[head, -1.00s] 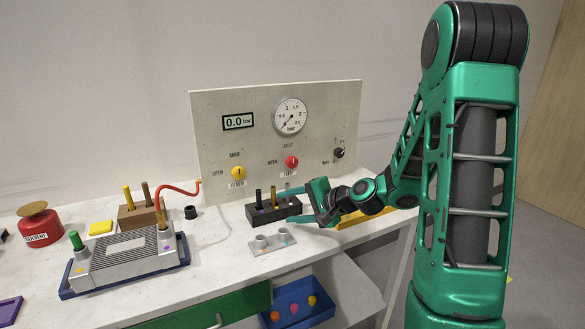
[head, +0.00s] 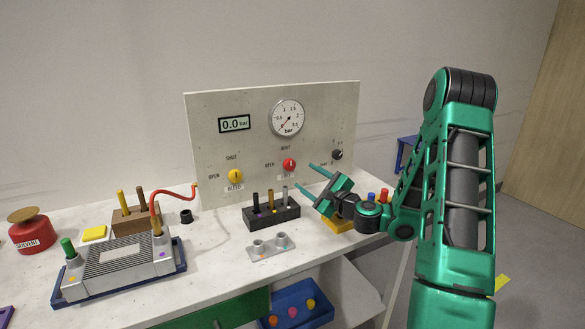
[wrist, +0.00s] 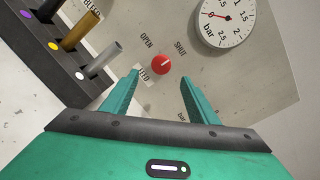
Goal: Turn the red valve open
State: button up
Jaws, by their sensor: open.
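The red valve (head: 289,164) is a round knob with a pale pointer line on the upright panel (head: 215,125), below the dial gauge. Labels OPEN and SHUT stand to its left and above it. It also shows in the wrist view (wrist: 160,64), ahead of the space between my fingers. In the head view my gripper (head: 308,178) is open and empty, its fingers pointing at the panel just below and right of the valve. The wrist view shows both fingers (wrist: 158,90) apart and not touching the knob. The pointer lies nearer the SHUT label.
A yellow valve (head: 236,176) sits left on the panel and a black knob (head: 337,155) right. The round gauge (head: 287,118) and a 0.0 bar display (head: 235,123) are above. A black block with upright pegs (head: 272,217) stands below my gripper's left side.

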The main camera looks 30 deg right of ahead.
aim_at(292, 166)
jog(key=w, duration=0.7)
jog(key=w+a, duration=0.1)
jog(key=w, duration=0.3)
jog(key=shift+f, duration=0.1)
jog(key=c, duration=1)
jog(key=shift+c, duration=0.2)
